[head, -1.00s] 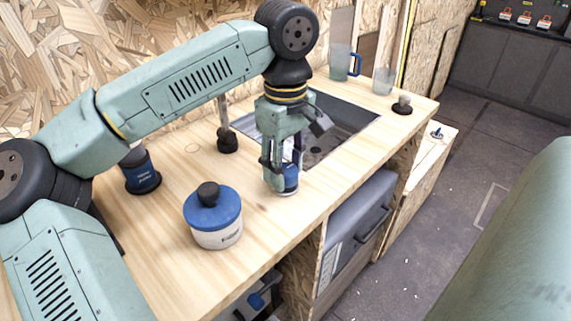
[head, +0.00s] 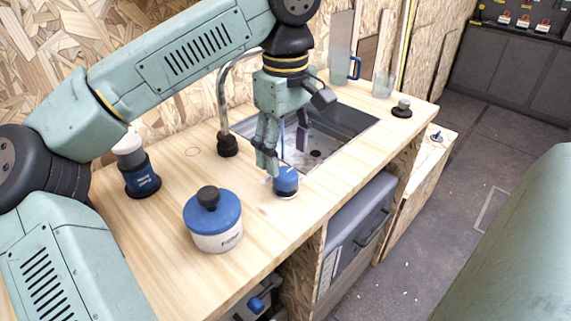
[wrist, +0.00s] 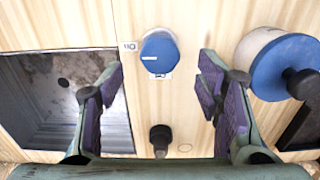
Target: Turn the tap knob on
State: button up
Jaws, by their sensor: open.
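The tap knob (head: 286,182) is a blue round knob on the wooden counter, by the near edge of the sink. In the wrist view the knob (wrist: 159,51) lies beyond and between my fingertips, with a white line on its top pointing left towards a small label. A second small label sits just below it. My gripper (head: 284,160) is open and empty, above and slightly behind the knob, fingers pointing down. The curved metal tap (head: 223,105) rises from a dark base behind the sink; my arm hides part of its spout.
The sink (head: 345,125) has pale patches in its basin; I cannot tell whether they are water. A blue-lidded jar (head: 216,230) stands left of the knob, a dark blue bottle (head: 141,180) further back. A jug (head: 341,62) and a glass (head: 383,84) stand at the far end.

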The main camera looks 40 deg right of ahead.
aim_at(286, 173)
notch_tip(286, 173, up, 7)
jog(key=shift+r, duration=0.15)
dwell(0.7)
